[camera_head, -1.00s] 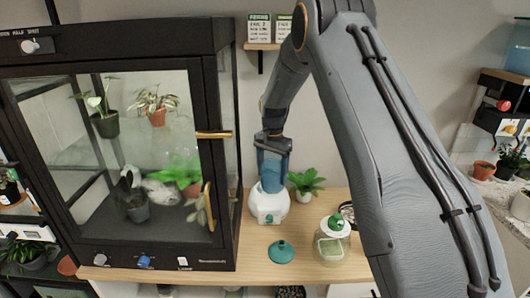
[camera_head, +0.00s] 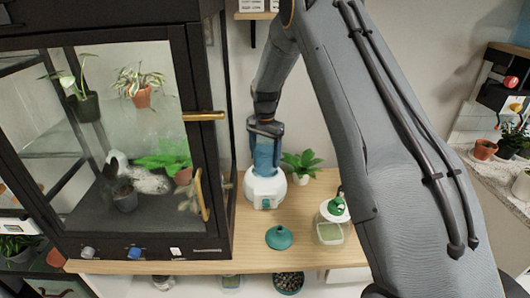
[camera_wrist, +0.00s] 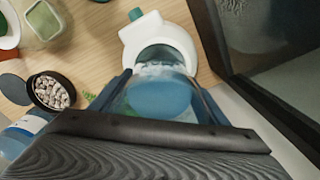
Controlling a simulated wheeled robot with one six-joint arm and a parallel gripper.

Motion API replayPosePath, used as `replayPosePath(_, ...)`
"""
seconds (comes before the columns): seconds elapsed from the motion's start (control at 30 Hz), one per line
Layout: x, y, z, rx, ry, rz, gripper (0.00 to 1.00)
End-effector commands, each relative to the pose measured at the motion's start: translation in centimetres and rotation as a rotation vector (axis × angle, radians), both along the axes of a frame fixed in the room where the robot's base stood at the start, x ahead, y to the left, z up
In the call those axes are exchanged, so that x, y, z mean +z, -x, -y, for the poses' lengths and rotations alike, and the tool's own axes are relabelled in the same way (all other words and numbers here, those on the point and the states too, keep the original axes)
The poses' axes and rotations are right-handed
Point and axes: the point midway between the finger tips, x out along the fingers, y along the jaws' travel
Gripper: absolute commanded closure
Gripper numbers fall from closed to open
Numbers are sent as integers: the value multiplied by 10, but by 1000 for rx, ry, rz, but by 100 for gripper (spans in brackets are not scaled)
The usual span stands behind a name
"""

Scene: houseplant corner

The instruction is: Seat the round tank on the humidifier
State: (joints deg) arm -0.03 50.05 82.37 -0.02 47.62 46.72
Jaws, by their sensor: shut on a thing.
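The round tank (camera_head: 266,153) is clear blue and upright, with my gripper (camera_head: 266,130) shut around its upper part. The white humidifier base (camera_head: 267,188) stands on the wooden shelf directly below the tank. In the wrist view the tank (camera_wrist: 158,97) is between my fingers (camera_wrist: 162,88), and the humidifier base (camera_wrist: 160,33) shows its dark round opening just past the tank's lower end. The tank's bottom is at or just over this opening; I cannot tell whether it touches. Part of the opening is hidden by the tank.
A black glass cabinet (camera_head: 215,248) with plants stands close on the left, its brass handle (camera_head: 202,193) sticking out. A teal lid (camera_head: 279,238) lies in front of the humidifier. A green-topped jar (camera_head: 329,232) and a potted plant (camera_head: 301,166) stand to the right.

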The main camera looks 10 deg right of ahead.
Motion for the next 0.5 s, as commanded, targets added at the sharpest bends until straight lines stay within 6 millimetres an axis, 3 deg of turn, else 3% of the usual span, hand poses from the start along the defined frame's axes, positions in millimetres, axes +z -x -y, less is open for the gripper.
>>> replayPosePath(0.2, -13, -1, -1, 1, 0, 3, 83)
replayPosePath(0.5, -14, -1, -1, 1, 0, 3, 83)
